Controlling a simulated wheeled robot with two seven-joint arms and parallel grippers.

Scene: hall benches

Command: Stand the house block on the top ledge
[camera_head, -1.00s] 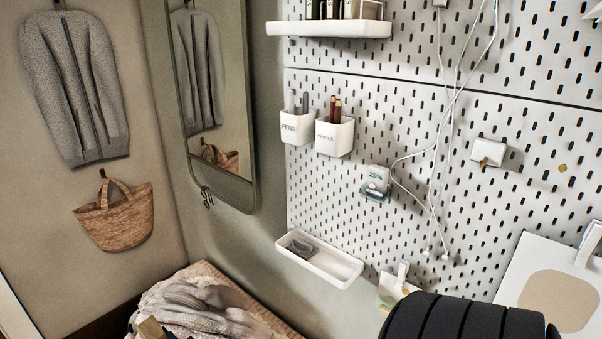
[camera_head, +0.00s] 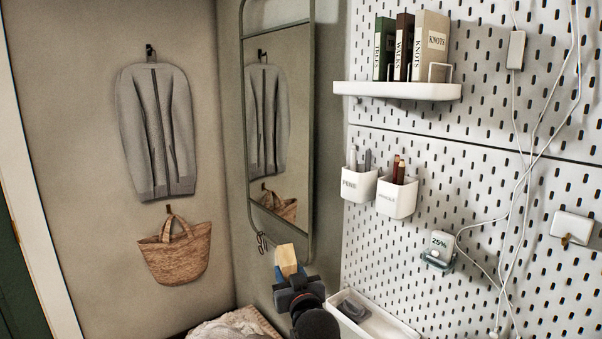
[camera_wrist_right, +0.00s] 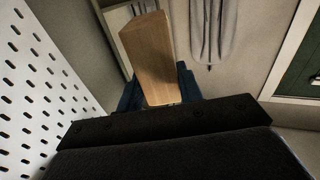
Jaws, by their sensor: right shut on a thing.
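The house block (camera_head: 287,260) is a light wooden piece in front of the mirror's lower edge in the head view. My right gripper (camera_head: 291,277) is shut on it, with the block sticking up past the fingers. In the right wrist view the wooden block (camera_wrist_right: 150,52) stands out between the dark blue fingers of the gripper (camera_wrist_right: 160,98). The top ledge (camera_head: 397,91) is a white shelf on the pegboard, up and to the right of the block and apart from it. My left gripper is not in view.
Below are a pens cup (camera_head: 359,186), a second cup (camera_head: 397,199) and a white tray (camera_head: 375,322). White cables (camera_head: 515,200) hang at right. The ledge's left end looks bare.

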